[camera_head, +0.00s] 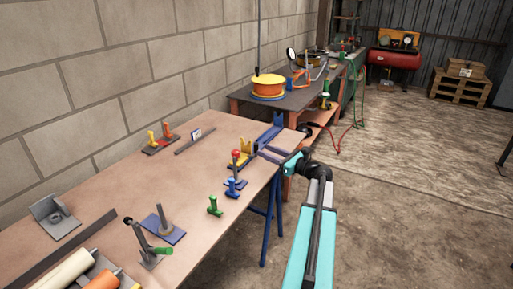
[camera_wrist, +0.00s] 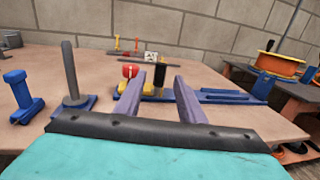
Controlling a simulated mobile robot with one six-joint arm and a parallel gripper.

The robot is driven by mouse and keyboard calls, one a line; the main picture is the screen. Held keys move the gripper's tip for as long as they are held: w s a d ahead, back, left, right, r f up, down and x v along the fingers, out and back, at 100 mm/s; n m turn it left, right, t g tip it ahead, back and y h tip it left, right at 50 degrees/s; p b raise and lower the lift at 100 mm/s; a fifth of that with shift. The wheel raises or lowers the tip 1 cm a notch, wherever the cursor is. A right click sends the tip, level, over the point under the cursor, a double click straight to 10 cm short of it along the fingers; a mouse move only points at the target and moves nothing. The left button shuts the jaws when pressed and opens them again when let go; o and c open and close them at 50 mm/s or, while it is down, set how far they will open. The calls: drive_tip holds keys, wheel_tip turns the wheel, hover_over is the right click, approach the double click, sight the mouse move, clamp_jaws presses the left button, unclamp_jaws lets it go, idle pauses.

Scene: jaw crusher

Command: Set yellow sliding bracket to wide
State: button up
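A yellow bracket part (camera_head: 240,160) stands near the table's right edge, close to a blue rail (camera_head: 270,131). In the wrist view, yellow pieces (camera_wrist: 150,84) show low between my fingers, with a red knob (camera_wrist: 130,70) and a dark upright post (camera_wrist: 160,73). The blue rail (camera_wrist: 222,97) runs right from there. My gripper (camera_head: 264,152) reaches in from the right at the table edge. Its fingers (camera_wrist: 158,90) are apart with nothing clearly between them; contact with the bracket cannot be told.
A blue-based post (camera_wrist: 75,85) and a blue clamp-like piece (camera_wrist: 20,95) stand left of my gripper. Green (camera_head: 214,206) and blue (camera_head: 232,187) small pieces stand along the table edge. A second table (camera_head: 300,97) with a yellow-orange reel (camera_head: 269,86) lies behind.

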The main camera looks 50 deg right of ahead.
sight(256, 146)
drive_tip(key=w, duration=0.6)
drive_tip(key=shift+w+a, duration=0.2)
drive_tip(key=shift+a, duration=0.1)
clamp_jaws()
